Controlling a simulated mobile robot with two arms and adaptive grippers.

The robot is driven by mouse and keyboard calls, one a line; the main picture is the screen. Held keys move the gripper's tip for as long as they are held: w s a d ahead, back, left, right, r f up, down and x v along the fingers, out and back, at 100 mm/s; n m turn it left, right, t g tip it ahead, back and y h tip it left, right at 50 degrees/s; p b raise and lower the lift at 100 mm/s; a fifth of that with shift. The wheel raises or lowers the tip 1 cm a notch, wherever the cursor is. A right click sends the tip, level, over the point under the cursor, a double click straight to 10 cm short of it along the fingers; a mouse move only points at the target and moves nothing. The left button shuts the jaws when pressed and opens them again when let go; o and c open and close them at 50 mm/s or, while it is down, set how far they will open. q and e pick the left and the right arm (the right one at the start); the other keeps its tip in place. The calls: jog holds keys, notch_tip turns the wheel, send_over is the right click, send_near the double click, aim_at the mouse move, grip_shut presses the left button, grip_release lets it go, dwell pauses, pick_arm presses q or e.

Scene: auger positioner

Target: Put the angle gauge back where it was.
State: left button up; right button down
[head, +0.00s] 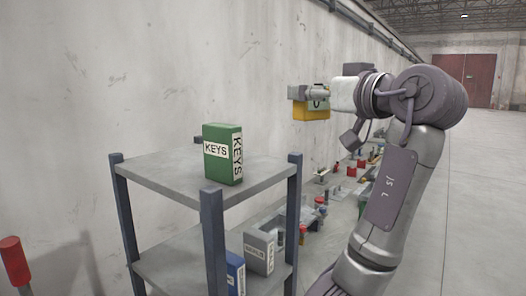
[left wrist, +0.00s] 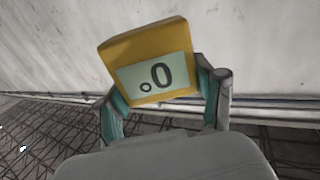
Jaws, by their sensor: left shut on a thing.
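The angle gauge (head: 311,112) is a yellow block. In the left wrist view the gauge (left wrist: 154,64) shows a pale label with a "0" and a small degree ring, which appears upside down there. My left gripper (head: 312,101) is shut on it and holds it up in the air near the wall, beyond the shelf unit. In the left wrist view the teal-padded fingers of the gripper (left wrist: 160,102) grip the block from both sides. My right gripper is out of view.
A grey shelf unit (head: 170,184) stands by the wall. A green KEYS box (head: 222,154) is on its top; a grey box (head: 259,252) and a blue box (head: 235,272) are lower down. Several small parts lie along the wall behind. Open floor (head: 480,200) is at right.

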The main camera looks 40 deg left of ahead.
pick_arm(q)
jog(key=s+a+f+p, duration=0.1)
jog(key=a+f, duration=0.1)
jog(key=a, duration=0.1)
jog(key=s+a+f+p, duration=0.1)
jog(key=a+f, duration=0.1)
jog(key=a, duration=0.1)
jog(key=s+a+f+p, duration=0.1)
jog(key=a+f, duration=0.1)
jog(key=a, duration=0.2)
notch_tip(320, 180, down, 3)
jog(key=shift+d+r+p, duration=0.1)
jog(key=shift+p, duration=0.95)
jog(key=shift+f, duration=0.65)
jog(key=o, duration=1)
jog(key=shift+f, duration=0.2)
jog(key=o, duration=0.4)
jog(key=shift+r, duration=0.1)
jog(key=shift+r, duration=0.1)
